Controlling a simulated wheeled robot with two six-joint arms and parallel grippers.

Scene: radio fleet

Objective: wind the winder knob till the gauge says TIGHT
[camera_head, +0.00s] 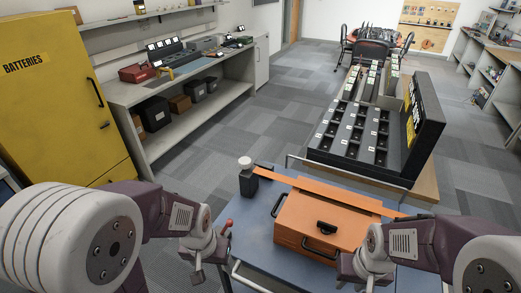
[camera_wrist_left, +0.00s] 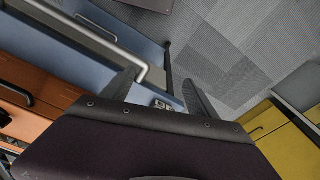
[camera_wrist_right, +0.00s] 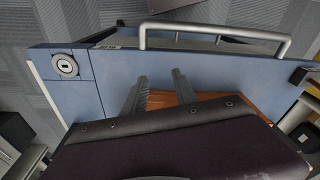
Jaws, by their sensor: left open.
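An orange case (camera_head: 305,228) with black handles sits on a blue cart top (camera_head: 262,255). An orange strap (camera_head: 320,190) runs across it. At the strap's left end stands a black block with a white round cap (camera_head: 246,163); I cannot tell whether this is the winder. A small red knob (camera_head: 229,223) shows at the cart's left edge, beside my left gripper (camera_head: 208,262). No gauge reading is legible. In the left wrist view my left gripper (camera_wrist_left: 158,86) is open and empty. My right gripper (camera_head: 362,274) is at the case's front right; its fingers (camera_wrist_right: 159,76) are apart and empty.
A black sloped rack (camera_head: 350,140) of bins stands behind the cart. A yellow cabinet (camera_head: 60,100) marked BATTERIES and a workbench (camera_head: 175,92) are at the left. A silver rail (camera_wrist_right: 215,30) runs along the cart edge. Carpet floor is clear between bench and cart.

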